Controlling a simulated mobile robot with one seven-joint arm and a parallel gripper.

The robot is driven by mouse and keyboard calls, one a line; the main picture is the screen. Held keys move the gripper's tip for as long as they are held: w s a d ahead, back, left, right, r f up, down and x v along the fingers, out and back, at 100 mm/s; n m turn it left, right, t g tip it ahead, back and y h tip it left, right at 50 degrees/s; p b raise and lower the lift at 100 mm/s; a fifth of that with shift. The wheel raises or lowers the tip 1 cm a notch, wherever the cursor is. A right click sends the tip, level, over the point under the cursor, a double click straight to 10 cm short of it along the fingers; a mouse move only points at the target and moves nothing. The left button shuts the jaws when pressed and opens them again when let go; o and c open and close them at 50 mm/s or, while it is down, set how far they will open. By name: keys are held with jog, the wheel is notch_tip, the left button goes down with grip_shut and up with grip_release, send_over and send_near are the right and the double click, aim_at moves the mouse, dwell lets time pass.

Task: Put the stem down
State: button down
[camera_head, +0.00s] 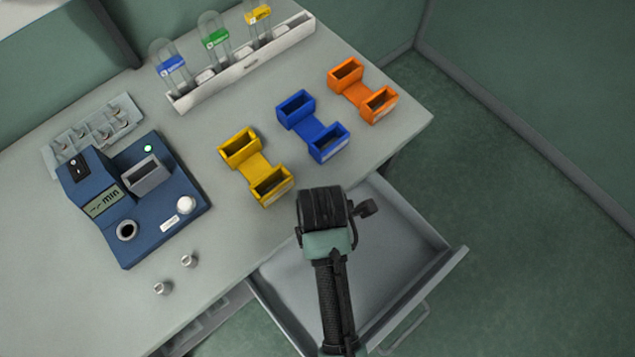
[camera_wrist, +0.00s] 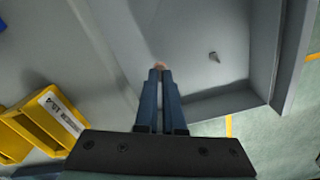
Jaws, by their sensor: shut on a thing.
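My gripper (camera_wrist: 160,88) is shut, with its two blue fingers close together over the open drawer in the wrist view. A small pinkish-brown bit, seemingly the stem (camera_wrist: 159,65), shows at the fingertips; most of it is hidden between the fingers. In the head view my wrist covers the fingertips, and the held thing cannot be seen there.
The open drawer (camera_head: 392,232) juts out below the table edge. Yellow (camera_head: 256,168), blue (camera_head: 313,127) and orange (camera_head: 362,91) holders stand on the table. A blue device (camera_head: 165,232) and two small metal pieces are at left. A white rack (camera_head: 245,66) holds labelled glass vessels.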

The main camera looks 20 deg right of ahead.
notch_tip(320, 180, down, 10)
jog(key=shift+s+r, duration=0.1)
jog(key=shift+s, duration=0.05)
dwell(0.3)
jog(key=c, duration=1)
grip_release()
